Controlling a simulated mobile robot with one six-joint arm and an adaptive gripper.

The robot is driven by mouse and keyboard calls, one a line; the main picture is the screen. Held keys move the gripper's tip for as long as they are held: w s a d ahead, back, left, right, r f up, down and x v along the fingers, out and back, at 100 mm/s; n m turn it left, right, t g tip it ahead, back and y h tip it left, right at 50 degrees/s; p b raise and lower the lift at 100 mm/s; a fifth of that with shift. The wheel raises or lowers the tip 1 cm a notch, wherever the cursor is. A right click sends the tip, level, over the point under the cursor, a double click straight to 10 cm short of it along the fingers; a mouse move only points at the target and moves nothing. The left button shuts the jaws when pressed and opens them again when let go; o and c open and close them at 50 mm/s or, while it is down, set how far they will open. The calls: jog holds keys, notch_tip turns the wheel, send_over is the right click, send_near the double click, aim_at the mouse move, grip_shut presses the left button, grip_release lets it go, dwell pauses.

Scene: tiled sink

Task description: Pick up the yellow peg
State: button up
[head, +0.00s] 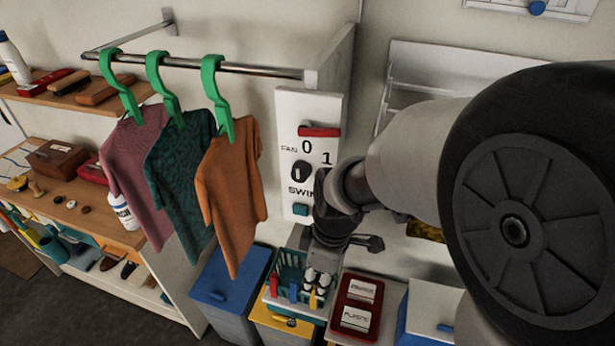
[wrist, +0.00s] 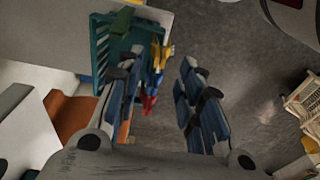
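The yellow peg (head: 313,300) is on the front rim of a teal basket (head: 271,302), at the right end of a row with a blue peg (head: 293,292) and a red peg (head: 274,286). In the wrist view the yellow peg (wrist: 161,54) shows just past my fingertips, nearer the left finger. The red peg (wrist: 149,104) shows lower, close to the left finger. My gripper (head: 318,281) points down over the basket's right end. In the wrist view my gripper (wrist: 158,68) has its fingers wide apart with nothing held. I cannot tell the exact height gap.
The basket stands on a yellow drawer unit (head: 268,318). Shirts on green hangers (head: 213,105) hang above left. A switch panel (head: 308,155) is on the wall behind.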

aim_at(313, 296)
jog(key=f, duration=0.3)
jog(key=f+b, duration=0.1)
jog(key=f, duration=0.2)
jog(key=a+f+b, duration=0.1)
jog(key=f, duration=0.2)
jog(key=shift+w+f, duration=0.2)
jog(key=shift+c, duration=0.5)
jog(key=c, duration=0.5)
jog(key=shift+r, duration=0.15)
notch_tip(313, 296, up, 20)
jog(key=p, duration=0.4)
